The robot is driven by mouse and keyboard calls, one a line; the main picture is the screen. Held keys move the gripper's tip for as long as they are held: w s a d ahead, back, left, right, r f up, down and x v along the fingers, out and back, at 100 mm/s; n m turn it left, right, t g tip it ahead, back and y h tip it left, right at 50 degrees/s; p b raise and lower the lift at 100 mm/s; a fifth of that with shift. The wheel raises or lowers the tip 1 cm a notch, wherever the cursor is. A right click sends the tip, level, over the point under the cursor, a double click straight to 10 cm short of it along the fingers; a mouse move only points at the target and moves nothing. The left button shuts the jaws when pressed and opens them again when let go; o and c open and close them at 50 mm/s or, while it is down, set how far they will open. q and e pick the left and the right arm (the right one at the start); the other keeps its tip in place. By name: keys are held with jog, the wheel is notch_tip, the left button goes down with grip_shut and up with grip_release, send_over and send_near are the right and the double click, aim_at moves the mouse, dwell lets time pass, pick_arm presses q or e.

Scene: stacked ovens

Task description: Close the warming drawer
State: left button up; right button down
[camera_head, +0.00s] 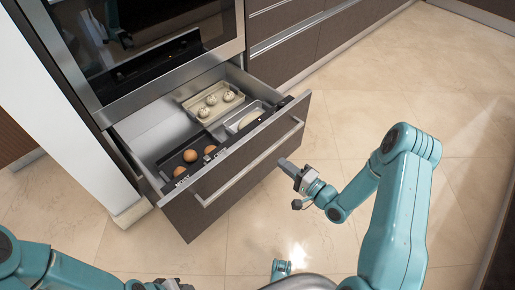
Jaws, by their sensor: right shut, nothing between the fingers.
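The warming drawer (225,173) is pulled out below the oven (150,45). Its brown front carries a long silver handle bar (250,162). Inside are a beige tray with several pale buns (212,99), a dark tray with brown round items (190,156) and a metal tray (246,116). My right gripper (286,166) is shut and empty, close to the right part of the drawer front; I cannot tell whether it touches. My left arm enters at the bottom left, and its gripper cannot be made out clearly.
Brown cabinets with silver trim (290,45) run back to the right of the oven. A white panel (70,110) stands at the left. The tiled floor (440,60) is open to the right and in front of the drawer.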

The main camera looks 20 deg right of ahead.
jog(key=b, duration=0.2)
send_near(252, 140)
jog(key=x, duration=0.5)
jog(key=shift+w+f, duration=0.2)
jog(key=shift+f, duration=0.05)
jog(key=shift+w+a+r+b, duration=0.1)
jog(key=shift+w+a+b, duration=0.2)
jog(key=shift+w, duration=0.35)
